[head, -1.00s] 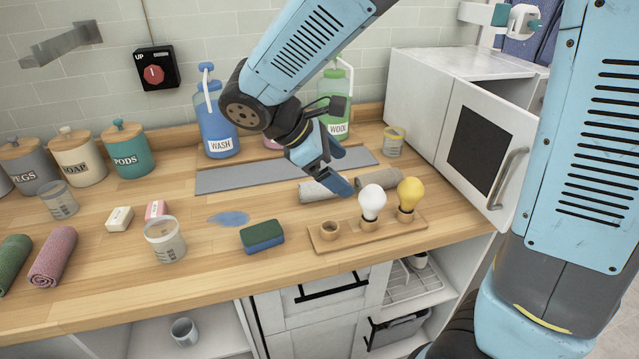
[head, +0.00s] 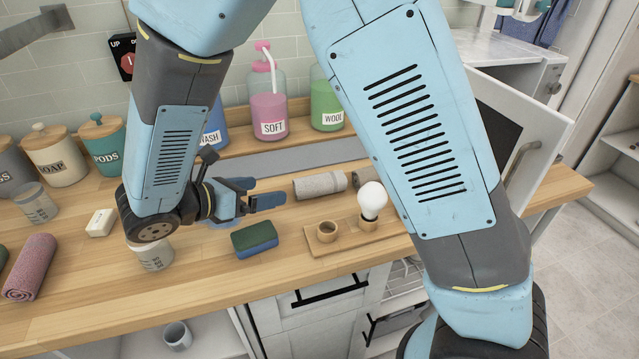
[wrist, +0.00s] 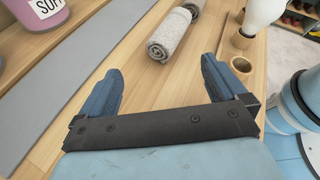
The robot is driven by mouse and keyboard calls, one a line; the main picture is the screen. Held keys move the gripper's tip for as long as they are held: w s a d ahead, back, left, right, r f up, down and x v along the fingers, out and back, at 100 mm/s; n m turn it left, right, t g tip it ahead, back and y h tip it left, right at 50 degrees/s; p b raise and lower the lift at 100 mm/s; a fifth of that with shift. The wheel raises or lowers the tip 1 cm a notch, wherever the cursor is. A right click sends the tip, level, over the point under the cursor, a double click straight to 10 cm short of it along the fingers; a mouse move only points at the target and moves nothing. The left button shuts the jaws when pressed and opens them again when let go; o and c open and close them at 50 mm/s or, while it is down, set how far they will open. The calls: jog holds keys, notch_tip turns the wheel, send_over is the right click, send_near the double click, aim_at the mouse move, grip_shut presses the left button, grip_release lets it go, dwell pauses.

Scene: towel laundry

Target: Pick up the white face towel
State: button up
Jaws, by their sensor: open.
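A rolled whitish towel (head: 320,185) lies on the wooden counter (head: 110,270), behind the wooden bulb holder. It also shows ahead of my gripper in the wrist view (wrist: 172,40). My gripper (head: 268,193) is open and empty, low over the counter, left of the towel and pointing right toward it. In the wrist view the blue fingers (wrist: 160,66) stand wide apart, with the towel's near end beyond the tips, not between them.
A green-blue sponge (head: 255,240) lies in front of my gripper. The wooden holder (head: 345,243) bears a white bulb (head: 372,199). A pink SOFT bottle (head: 269,116) and a green WOOL bottle (head: 326,104) stand behind a grey strip (head: 285,158). A cup (head: 155,254) is under my arm.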

aim_at(295, 188)
jog(key=x, duration=0.5)
jog(key=shift+d, duration=0.15)
jog(key=shift+s+f+x, duration=0.1)
jog(key=shift+f+x, duration=0.05)
jog(key=shift+x, duration=1.2)
jog(key=shift+s+f+x, duration=0.1)
jog(key=shift+x, duration=1.25)
jog(key=shift+c, duration=0.5)
jog(key=c, duration=1)
